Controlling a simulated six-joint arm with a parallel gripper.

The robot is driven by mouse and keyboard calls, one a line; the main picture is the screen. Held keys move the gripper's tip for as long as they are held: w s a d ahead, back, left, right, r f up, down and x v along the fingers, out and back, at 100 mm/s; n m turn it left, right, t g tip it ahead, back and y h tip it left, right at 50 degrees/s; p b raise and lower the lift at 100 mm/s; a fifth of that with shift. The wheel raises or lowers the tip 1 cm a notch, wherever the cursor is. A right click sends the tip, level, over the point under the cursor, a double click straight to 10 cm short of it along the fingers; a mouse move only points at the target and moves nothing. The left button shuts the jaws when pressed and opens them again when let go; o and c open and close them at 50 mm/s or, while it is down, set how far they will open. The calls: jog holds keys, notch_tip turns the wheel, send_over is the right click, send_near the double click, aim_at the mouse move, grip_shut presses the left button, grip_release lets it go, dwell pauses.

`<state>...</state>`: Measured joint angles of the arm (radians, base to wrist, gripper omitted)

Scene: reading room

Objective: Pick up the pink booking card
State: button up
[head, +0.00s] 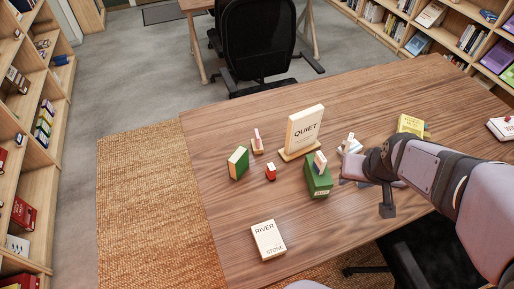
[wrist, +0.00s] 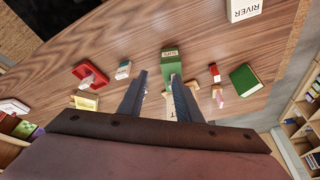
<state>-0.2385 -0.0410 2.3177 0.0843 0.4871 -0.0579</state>
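The pink booking card (head: 257,133) appears to be the small pink piece upright in a light wooden holder (head: 258,148), left of the QUIET sign. In the wrist view a small pink piece (wrist: 218,93) shows right of the fingers, beside the green book. My gripper (head: 350,166) is low over the table, right of the green box and well right of the card. In the wrist view its two fingers (wrist: 158,75) are apart with nothing held between them.
A green box (head: 318,184) with a small block on top stands between my gripper and the card. The QUIET sign (head: 304,128), a green book (head: 238,163) and a small red object (head: 270,173) are nearby. The RIVER book (head: 268,240) lies in front. The table's left front is mostly clear.

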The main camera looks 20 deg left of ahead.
jog(key=w+a+n+t+y+b, duration=0.15)
jog(key=w+a, duration=0.25)
jog(key=a, duration=0.6)
jog(key=w+a+n+t+y+b, duration=0.1)
jog(key=w+a+n+t+y, duration=0.15)
jog(key=a, duration=0.75)
jog(key=w+a+n+t+y+b, duration=0.15)
jog(key=w+a, duration=0.35)
jog(key=a, duration=0.5)
jog(key=t, duration=0.1)
send_near(258, 138)
jog(key=w+a, duration=0.1)
jog(key=w, duration=0.1)
jog(key=shift+w+a+f+m+y, duration=0.1)
jog(key=shift+f+m+y, duration=0.2)
jog(key=shift+f, duration=0.2)
jog(key=shift+w+a+f+m+y, duration=0.15)
jog(key=shift+f+m, duration=0.1)
jog(key=shift+f, duration=0.25)
jog(key=shift+p, duration=0.3)
jog(key=shift+p+x, duration=0.3)
jog(key=shift+x, duration=0.65)
jog(key=shift+p+x, duration=1)
jog(key=shift+x, duration=1.65)
jog(key=shift+w+d+r, duration=0.1)
jog(key=shift+d, duration=0.05)
